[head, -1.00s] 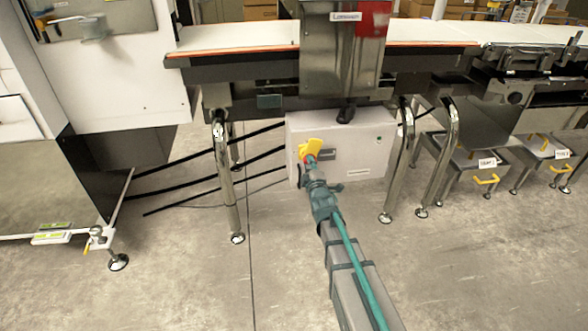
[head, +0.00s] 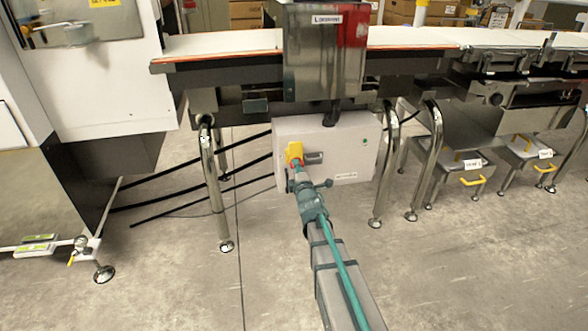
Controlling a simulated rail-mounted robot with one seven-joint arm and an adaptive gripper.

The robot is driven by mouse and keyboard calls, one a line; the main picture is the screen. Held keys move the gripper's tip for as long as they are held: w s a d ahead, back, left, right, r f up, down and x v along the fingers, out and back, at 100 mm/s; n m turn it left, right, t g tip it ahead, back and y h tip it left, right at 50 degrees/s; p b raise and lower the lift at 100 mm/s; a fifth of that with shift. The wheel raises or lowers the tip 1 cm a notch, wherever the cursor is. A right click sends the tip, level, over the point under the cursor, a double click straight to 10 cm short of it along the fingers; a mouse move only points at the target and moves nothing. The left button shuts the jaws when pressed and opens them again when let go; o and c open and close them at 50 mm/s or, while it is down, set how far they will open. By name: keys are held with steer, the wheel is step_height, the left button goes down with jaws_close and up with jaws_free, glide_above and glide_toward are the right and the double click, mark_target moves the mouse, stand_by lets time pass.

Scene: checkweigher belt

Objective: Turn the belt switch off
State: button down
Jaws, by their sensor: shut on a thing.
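The belt switch (head: 294,151), a yellow piece with some red at its lower part, is on the front of a pale control box (head: 352,135) under the conveyor. My gripper (head: 297,170) reaches up to it from below and is shut on it. The gripper covers the lower part of the switch, so the exact grip and the switch's markings cannot be made out. The yellow piece looks roughly upright. A small green light or button (head: 364,141) shows on the box, right of the switch.
The conveyor belt (head: 225,43) runs above the box, with a steel housing (head: 318,60) in front of it. Chrome legs (head: 214,190) stand either side of the box. Black cables run left. The foreground floor is clear.

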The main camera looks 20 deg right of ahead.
steer(key=c, duration=1.1)
jaws_free()
steer(key=s, duration=0.8)
steer(key=s+a, duration=0.1)
steer(key=s, duration=0.3)
